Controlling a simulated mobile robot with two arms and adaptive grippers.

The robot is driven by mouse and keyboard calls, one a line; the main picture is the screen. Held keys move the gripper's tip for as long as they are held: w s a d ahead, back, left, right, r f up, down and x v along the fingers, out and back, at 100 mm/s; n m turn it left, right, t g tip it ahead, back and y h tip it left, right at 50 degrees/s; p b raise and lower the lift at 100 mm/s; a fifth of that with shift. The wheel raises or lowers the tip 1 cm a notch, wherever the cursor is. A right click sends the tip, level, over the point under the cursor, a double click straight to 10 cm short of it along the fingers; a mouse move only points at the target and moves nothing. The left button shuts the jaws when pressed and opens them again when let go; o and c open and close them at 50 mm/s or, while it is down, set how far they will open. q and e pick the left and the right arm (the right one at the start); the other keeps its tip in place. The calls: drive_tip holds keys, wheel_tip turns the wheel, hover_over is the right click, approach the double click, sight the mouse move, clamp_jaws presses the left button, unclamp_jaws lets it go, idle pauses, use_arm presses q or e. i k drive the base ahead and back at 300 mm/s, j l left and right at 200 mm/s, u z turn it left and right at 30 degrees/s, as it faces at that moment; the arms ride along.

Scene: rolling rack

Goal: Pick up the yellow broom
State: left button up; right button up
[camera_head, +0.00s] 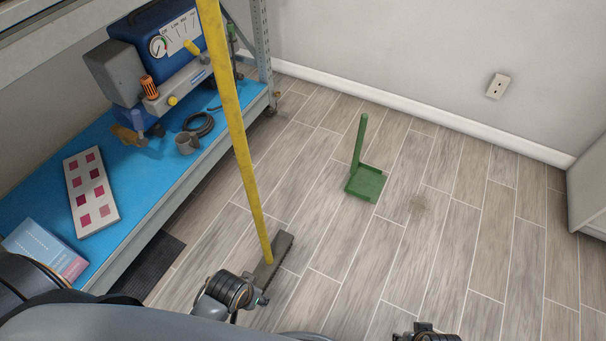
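The yellow broom (240,140) has a long yellow handle that runs from the top edge of the view down to a dark brush head (283,245) at the floor. It stands upright or slightly tilted; its upper end is out of view. My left gripper (258,299) is low in the view, just below and left of the brush head as seen from above. Its fingers are mostly hidden by the wrist. My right gripper (427,331) shows only partly at the bottom edge, well right of the broom. I see neither gripper holding the broom.
A rack with a blue shelf (140,195) stands on the left, carrying a blue machine (165,45), a cable coil, a cup and a patterned panel (90,190). A green dustpan (364,182) stands on open floor. A white cabinet (588,190) is at right.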

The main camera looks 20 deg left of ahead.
sight(211, 18)
drive_tip(key=u, duration=1.05)
drive_tip(key=l+u, duration=0.85)
